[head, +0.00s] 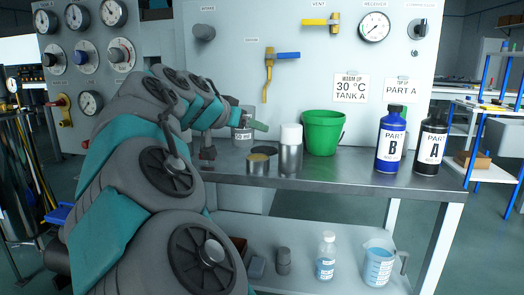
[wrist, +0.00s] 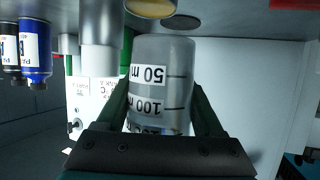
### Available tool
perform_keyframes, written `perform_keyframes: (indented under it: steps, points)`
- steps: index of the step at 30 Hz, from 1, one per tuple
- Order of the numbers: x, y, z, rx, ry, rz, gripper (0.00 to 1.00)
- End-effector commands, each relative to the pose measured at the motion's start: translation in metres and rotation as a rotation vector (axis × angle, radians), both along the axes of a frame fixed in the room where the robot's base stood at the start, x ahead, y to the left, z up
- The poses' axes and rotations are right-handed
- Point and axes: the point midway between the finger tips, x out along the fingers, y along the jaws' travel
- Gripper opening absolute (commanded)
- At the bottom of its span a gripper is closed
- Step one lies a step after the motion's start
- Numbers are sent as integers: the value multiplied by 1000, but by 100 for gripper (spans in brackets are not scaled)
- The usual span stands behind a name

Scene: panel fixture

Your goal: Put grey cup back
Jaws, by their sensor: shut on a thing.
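The grey cup (head: 241,134) is a small translucent measuring cup with white volume labels. In the head view it is at the back left of the steel table (head: 350,176), partly hidden by my gripper (head: 254,125). In the wrist view the cup (wrist: 162,72) appears upside down, with its 50 and 100 marks readable between my fingers. My gripper (wrist: 162,110) is shut on the cup's sides. I cannot tell whether the cup's base is clear of the table.
A tin (head: 258,166), a white-topped metal canister (head: 290,158) and a green bucket (head: 323,134) stand right of the cup. A blue bottle (head: 390,145) and a black bottle (head: 430,150) stand at the right end. The front-middle tabletop is clear. The gauge panel rises behind.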

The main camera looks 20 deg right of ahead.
Motion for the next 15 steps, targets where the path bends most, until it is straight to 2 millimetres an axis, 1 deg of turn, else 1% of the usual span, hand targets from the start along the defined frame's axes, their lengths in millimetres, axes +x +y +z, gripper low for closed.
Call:
perform_keyframes:
  steps: [1, 4, 6, 8, 11, 14, 15]
  points:
    - [4, 7, -6, -3, 2, 2, 11]
    - [10, 20, -19, -4, 0, 3, 11]
    - [13, 26, -25, -5, -2, 4, 11]
    - [16, 29, -29, -4, -3, 3, 11]
    - [23, 22, -31, -3, -5, 2, 11]
    - [36, 5, -32, -2, -3, 1, 11]
    - [42, -4, -32, -2, -1, 0, 11]
